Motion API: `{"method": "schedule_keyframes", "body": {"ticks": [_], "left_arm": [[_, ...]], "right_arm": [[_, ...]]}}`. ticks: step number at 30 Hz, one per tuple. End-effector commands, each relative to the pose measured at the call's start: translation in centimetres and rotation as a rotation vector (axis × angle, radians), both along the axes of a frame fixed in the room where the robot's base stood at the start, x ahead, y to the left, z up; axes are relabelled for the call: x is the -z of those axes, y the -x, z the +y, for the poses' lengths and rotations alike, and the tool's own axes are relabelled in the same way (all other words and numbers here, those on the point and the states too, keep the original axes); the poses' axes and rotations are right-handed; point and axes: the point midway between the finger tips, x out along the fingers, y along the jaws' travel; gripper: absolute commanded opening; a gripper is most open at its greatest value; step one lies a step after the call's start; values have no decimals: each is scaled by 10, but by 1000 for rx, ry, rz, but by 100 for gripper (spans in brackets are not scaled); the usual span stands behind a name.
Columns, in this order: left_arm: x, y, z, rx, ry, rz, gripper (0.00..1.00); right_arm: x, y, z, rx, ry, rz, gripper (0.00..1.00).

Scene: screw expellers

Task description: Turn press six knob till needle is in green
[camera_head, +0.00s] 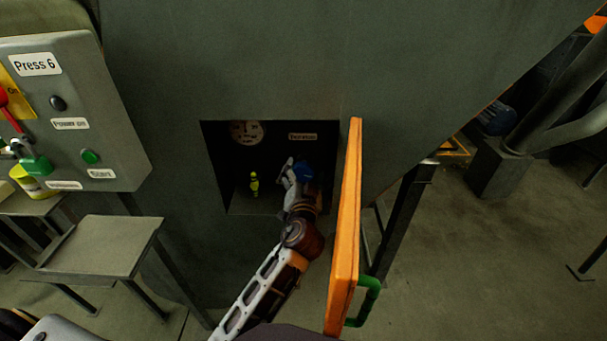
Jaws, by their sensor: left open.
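The press 6 recess is a dark square opening in the grey-green machine wall. A round white gauge (247,132) sits at its upper left, too small and dim to read the needle or a green zone. A blue knob (305,173) is at the right of the recess, partly hidden by my gripper. My left gripper (291,170) reaches into the recess from below, open, at the left side of the knob. I cannot tell whether it touches the knob. My right gripper is not in view.
The orange door (346,230) stands open close to the right of my arm, with a green handle (368,300). A small yellow-green object (254,184) stands in the recess. The Press 6 control box (110,130) and a small table (100,246) are at left.

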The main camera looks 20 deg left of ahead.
Motion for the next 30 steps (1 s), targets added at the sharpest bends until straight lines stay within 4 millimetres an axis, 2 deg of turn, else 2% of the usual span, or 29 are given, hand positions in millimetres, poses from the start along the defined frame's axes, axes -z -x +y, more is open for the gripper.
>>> {"method": "schedule_keyframes", "body": {"ticks": [8, 30], "left_arm": [[1, 18, -5, 0, 1, 1, 82], [1, 87, -25, 1, 1, 3, 82]], "right_arm": [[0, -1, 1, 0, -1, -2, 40], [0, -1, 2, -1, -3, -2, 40]]}}
